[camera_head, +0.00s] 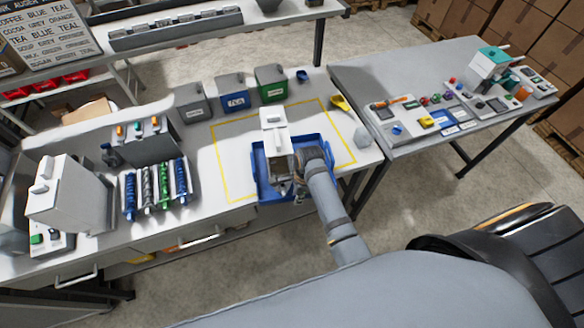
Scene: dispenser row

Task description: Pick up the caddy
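Three lidded boxes that look like caddies stand at the back of the near table: a grey one (194,102), a blue one (233,94) with a white label, and a green one (270,84). A blue tray (262,182) sits at the front edge of the yellow-outlined area. A white box-shaped unit (275,135) stands upright in or just behind the tray. My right gripper (299,188) is over the tray, beside the white unit, apart from the three boxes. Its fingers are small and partly hidden, so its opening is unclear. My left gripper is out of view.
A rack of blue, green and white tubes (157,187) and a white machine (70,198) stand on the left. The right table (390,75) holds small devices. The outlined area's left part is clear.

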